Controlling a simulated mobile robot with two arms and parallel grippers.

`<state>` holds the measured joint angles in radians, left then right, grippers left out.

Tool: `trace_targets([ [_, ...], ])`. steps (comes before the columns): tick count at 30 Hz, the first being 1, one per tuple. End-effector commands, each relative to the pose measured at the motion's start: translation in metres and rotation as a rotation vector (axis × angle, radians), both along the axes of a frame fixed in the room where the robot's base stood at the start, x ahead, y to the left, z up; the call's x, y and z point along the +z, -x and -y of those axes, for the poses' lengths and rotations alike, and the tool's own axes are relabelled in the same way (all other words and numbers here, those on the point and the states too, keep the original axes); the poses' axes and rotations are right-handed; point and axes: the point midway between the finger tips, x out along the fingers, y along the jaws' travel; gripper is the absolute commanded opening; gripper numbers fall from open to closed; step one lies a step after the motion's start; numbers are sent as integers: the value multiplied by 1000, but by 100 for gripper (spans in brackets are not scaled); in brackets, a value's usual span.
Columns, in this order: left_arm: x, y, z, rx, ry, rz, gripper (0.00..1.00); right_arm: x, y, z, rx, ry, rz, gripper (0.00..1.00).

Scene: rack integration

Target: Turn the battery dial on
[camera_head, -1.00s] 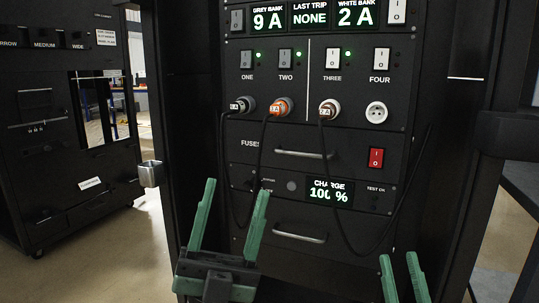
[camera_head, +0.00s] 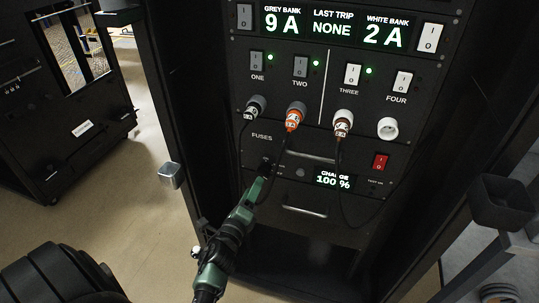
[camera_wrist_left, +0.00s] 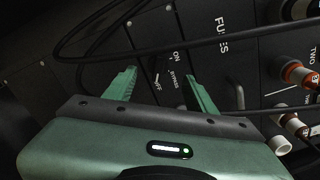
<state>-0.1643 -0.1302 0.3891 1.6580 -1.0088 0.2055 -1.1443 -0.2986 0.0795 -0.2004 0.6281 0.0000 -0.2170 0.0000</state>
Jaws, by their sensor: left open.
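The battery panel is on the black rack, with the lit CHARGE 100 % display (camera_head: 332,180) on it. In the left wrist view, the dark dial (camera_wrist_left: 161,70) sits among the ON, BYPASS and OFF labels; its pointer direction is hard to make out. Contact cannot be told. My right gripper is out of view.
Black cables (camera_wrist_left: 215,42) run across the panel close to the left fingers. They hang from plugs, one orange (camera_head: 294,117), in the sockets above. A drawer handle (camera_head: 305,211) is below, a red switch (camera_head: 380,161) to the right. Another black cabinet (camera_head: 70,120) stands left.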

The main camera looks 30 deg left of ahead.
Motion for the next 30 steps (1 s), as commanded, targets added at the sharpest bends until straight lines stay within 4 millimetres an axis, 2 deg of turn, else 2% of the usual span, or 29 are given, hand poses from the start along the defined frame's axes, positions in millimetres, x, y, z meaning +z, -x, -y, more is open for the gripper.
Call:
trace_targets([
  [2, -2, -2, -2, 5, -7, -11, 56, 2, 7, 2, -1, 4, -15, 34],
  [5, -2, -12, -5, 5, -9, -10, 56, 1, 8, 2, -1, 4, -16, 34],
  [12, -1, -51, -14, 5, -8, -6, 56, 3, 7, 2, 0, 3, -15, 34],
  [16, -2, -66, -18, 4, -7, -8, 56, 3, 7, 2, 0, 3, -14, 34],
  [21, -2, -74, -19, 4, -6, -7, 56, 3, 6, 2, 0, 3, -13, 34],
  [28, -2, -75, -20, 4, -6, -7, 56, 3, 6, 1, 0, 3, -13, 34],
  [30, -2, -75, -20, 4, -6, -7, 36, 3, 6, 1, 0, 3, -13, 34],
])
